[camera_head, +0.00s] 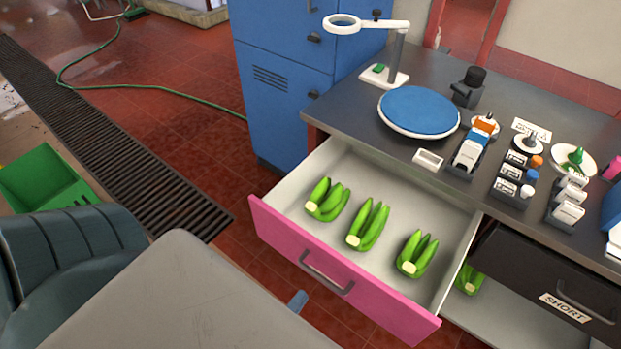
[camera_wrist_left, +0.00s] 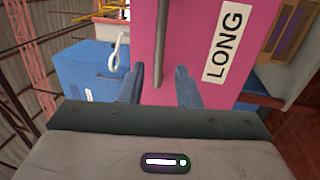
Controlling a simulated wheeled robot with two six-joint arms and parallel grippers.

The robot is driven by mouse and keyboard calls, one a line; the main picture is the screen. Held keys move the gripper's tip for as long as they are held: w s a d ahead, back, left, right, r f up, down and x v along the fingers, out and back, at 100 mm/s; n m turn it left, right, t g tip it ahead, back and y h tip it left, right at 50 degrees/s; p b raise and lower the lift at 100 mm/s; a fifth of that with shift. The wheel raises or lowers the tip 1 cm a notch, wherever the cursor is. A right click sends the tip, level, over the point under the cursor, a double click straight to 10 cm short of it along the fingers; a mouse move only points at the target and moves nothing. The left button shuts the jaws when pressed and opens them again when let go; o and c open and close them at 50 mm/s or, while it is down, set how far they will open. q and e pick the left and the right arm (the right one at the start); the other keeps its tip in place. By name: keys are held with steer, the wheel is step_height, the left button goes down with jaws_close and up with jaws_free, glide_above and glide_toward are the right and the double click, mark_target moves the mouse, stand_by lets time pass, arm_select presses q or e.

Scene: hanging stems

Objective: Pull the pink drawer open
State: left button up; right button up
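The pink drawer (camera_head: 345,277) stands pulled out from under the dark counter, its white inside showing. Three bunches of green bananas (camera_head: 368,224) lie in it. Its grey bar handle (camera_head: 327,273) is on the pink front; in the left wrist view the handle (camera_wrist_left: 162,45) runs beyond and between the fingers, beside a "LONG" label (camera_wrist_left: 228,42). My left gripper (camera_wrist_left: 159,88) is open and empty, its two blue-grey fingers apart. In the head view only a fingertip of my left gripper (camera_head: 297,301) shows, short of the handle; my arm hides the rest. My right gripper is not in view.
A dark drawer labelled "SHORT" (camera_head: 565,309) is at right. The counter (camera_head: 345,107) holds a blue round plate (camera_head: 418,110), a magnifier lamp (camera_head: 392,62) and small labelled stands. A blue cabinet (camera_head: 284,85) stands behind.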

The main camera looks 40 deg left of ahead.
arm_select(q)
steer(key=shift+s+f, duration=0.15)
steer(key=shift+s, duration=0.55)
steer(key=shift+s+f, duration=0.1)
steer(key=shift+s, duration=0.6)
